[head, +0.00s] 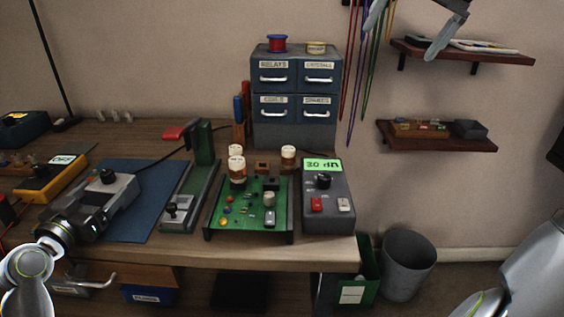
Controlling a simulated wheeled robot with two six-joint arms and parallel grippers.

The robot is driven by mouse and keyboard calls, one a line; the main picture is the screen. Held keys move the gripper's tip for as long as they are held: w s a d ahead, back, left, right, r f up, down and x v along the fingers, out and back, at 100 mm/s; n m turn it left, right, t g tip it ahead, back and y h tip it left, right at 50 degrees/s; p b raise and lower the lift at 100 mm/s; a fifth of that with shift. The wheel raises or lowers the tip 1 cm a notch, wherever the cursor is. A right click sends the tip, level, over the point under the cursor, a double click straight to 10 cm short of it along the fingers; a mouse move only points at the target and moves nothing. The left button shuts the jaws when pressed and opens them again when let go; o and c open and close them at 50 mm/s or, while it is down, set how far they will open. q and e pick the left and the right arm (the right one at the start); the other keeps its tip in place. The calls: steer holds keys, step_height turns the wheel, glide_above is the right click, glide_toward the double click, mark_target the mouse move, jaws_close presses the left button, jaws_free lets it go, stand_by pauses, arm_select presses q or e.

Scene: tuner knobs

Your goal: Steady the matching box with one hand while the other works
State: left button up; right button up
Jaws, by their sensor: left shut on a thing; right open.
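A grey box (124,188) with a black knob on top sits on the blue mat (148,172) at the left of the bench; I take it as the matching box. My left gripper (88,207) comes in from the lower left and is shut on this box, hiding much of its near left side. The exact finger contact is hard to make out. My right gripper (411,24) is high at the top right, partly cut off by the frame edge. It is open and empty, far from the box.
A green circuit board (240,215) and a grey meter (337,217) reading "30" stand right of the mat. A slim key unit (182,213) lies between. A yellow instrument (58,179) is at left. A drawer cabinet (294,93) stands behind; shelves (440,142) hang right.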

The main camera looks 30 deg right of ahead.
steer(key=shift+s+d+r, duration=0.1)
steer(key=shift+s+r, duration=0.15)
steer(key=shift+r, duration=0.4)
arm_select(q)
steer(key=o, duration=1.1)
steer(key=shift+c, duration=0.2)
